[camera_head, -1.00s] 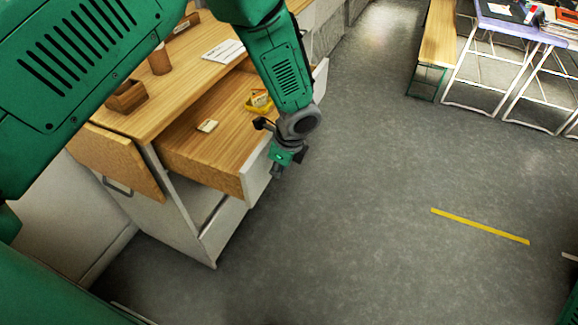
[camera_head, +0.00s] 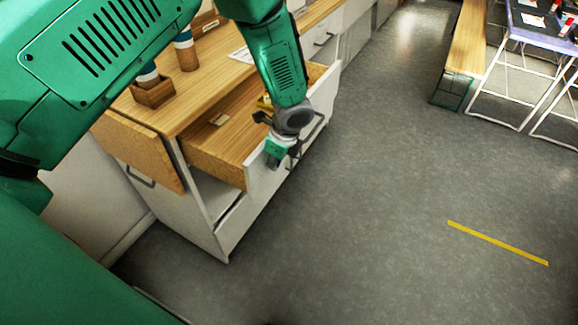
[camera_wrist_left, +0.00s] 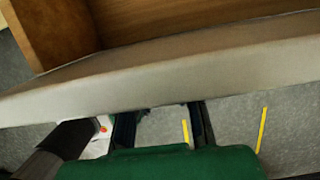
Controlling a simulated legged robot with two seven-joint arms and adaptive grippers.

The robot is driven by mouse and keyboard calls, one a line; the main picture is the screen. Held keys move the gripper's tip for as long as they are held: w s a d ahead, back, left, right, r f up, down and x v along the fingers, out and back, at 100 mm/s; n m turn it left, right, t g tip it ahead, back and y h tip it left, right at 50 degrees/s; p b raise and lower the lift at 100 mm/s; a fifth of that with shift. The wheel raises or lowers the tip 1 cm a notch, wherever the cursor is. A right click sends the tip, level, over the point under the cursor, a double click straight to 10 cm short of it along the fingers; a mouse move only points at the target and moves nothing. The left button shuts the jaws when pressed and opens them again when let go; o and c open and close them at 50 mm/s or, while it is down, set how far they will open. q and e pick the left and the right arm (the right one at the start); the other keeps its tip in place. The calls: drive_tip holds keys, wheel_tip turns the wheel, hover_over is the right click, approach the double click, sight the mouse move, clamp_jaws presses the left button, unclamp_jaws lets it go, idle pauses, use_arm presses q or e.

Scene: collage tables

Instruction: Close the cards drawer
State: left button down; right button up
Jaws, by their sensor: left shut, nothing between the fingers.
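The open drawer (camera_head: 215,148) has a wooden inside and a white front panel, and sticks out of the cabinet in the head view. In the left wrist view the pale top edge of its front (camera_wrist_left: 165,78) runs across the picture, with wood behind it. A small pale item (camera_head: 219,119) and a partly hidden yellow one (camera_head: 264,102) lie inside. My left gripper (camera_head: 273,161) is shut and empty, at the outer side of the drawer front beside a dark handle. I cannot tell whether it touches the panel. My right gripper is not in view.
The wooden countertop (camera_head: 215,75) above holds a wooden box (camera_head: 152,92) and a cup-like holder (camera_head: 186,52). A bench (camera_head: 465,45) and a table (camera_head: 535,35) stand at the upper right. The grey floor (camera_head: 390,190) between is clear, with a yellow strip (camera_head: 497,242).

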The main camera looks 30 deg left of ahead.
use_arm(q)
drive_tip(key=a, duration=0.6)
drive_tip(key=a+p, duration=0.1)
drive_tip(key=a, duration=0.5)
drive_tip(key=a+p, duration=0.1)
drive_tip(key=a, duration=0.5)
drive_tip(key=shift+w, duration=0.3)
